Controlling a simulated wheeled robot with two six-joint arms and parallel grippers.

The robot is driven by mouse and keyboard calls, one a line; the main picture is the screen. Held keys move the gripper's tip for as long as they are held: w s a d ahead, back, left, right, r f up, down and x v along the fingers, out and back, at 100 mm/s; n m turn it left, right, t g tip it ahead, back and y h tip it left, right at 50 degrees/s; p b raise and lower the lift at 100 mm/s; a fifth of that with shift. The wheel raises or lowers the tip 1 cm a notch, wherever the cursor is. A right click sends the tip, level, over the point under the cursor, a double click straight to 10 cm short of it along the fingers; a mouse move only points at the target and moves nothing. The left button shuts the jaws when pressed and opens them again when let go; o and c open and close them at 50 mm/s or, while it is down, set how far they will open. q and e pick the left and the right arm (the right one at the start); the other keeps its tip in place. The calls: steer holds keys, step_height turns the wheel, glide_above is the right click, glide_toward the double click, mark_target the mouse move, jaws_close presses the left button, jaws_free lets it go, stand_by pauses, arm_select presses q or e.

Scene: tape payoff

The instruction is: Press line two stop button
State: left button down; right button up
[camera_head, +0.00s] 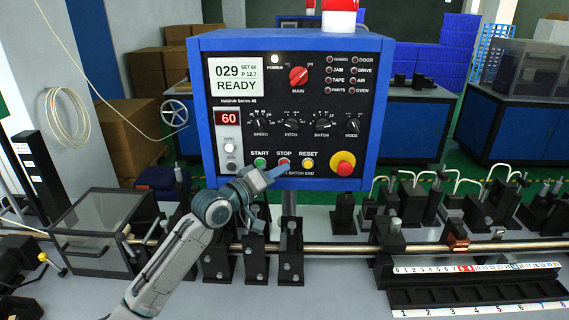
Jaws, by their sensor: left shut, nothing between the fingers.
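The blue control box (377,90) stands in the middle, with a black panel facing me. The red STOP button (284,161) is in the lower row, between the green START button (260,162) and the yellow RESET button (308,163). My left gripper (282,171) is shut and empty, with its tip just below the STOP button in the picture. It covers part of the lettering under the buttons. I cannot tell whether the tip touches the button. The screen (236,80) reads 029 READY. My right gripper is not in view.
A large red knob on a yellow base (343,164) is at the panel's lower right. A metal rail (340,247) with black fixtures runs below the box. A clear-lidded box (100,214) stands left, and a numbered ruler (478,268) lies right.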

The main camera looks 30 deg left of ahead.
arm_select(q)
steer(key=shift+s, duration=0.1)
steer(key=s+d+p, duration=0.2)
steer(key=s+p, duration=0.2)
steer(key=s, duration=0.1)
steer(key=shift+s+d+p, duration=0.2)
steer(key=shift+d+p, duration=0.15)
steer(key=shift+p, duration=0.05)
stand_by(0.8)
